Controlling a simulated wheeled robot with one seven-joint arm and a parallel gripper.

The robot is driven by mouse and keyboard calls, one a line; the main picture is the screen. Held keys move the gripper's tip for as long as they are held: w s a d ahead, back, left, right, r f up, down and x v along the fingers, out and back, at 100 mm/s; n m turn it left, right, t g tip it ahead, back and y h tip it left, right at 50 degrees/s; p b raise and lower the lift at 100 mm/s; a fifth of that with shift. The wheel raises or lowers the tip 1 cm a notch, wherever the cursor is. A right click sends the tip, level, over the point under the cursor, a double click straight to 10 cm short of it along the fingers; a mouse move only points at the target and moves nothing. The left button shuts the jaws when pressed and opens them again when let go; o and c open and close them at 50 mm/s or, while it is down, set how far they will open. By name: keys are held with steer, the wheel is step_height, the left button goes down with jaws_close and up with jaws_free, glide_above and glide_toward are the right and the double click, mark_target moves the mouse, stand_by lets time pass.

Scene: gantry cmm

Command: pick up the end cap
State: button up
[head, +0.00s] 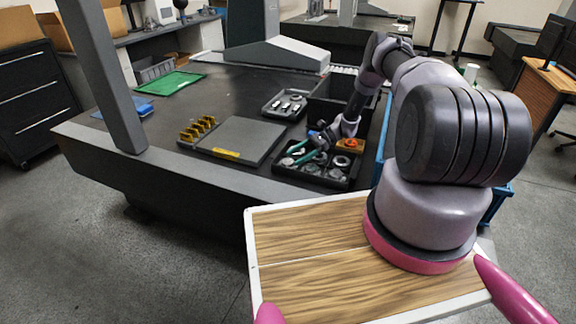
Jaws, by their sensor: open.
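My gripper (296,155) has teal fingers and is open, low over a black tray (322,183) on the dark table. Several small grey and metallic parts (312,168) lie in the tray, and a grey round part (342,161) lies at its right side. I cannot tell which of these is the end cap. The parts are small, and my fingers and wrist hide some of the tray. I see nothing held between the fingers.
An orange block with a red top (350,145) sits at the tray's back right. A grey plate (240,139) and several yellow-black pieces (197,128) stand to the left. A grey tray of metal parts (286,104) and an empty black bin (335,98) lie behind. A column (103,75) rises at left.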

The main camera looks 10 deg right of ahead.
mark_target(288, 164)
steer(key=x, duration=0.2)
steer(key=shift+a+f, duration=0.2)
steer(key=shift+a, duration=0.15)
jaws_close()
